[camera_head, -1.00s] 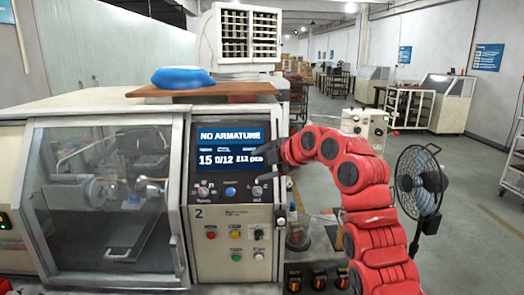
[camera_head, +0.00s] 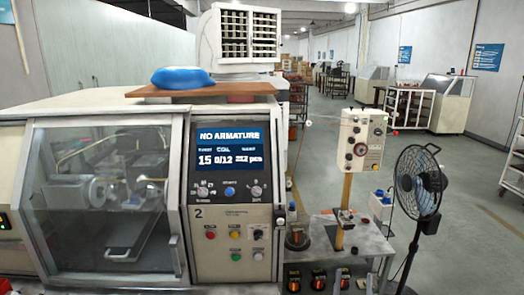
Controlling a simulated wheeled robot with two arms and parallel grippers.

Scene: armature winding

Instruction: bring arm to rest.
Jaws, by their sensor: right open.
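Neither of my arms and neither gripper shows in the head view now. The winding machine (camera_head: 183,215) stands at the left and centre with its clear door (camera_head: 105,200) shut. Its screen (camera_head: 228,149) reads "NO ARMATURE", with 15 and 0/12 below. Buttons and knobs (camera_head: 232,236) sit on the panel under the screen, and nothing covers them.
A black fan (camera_head: 418,190) stands further right. A blue item (camera_head: 182,78) lies on a brown board on the machine. Open floor (camera_head: 465,240) lies at the right.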

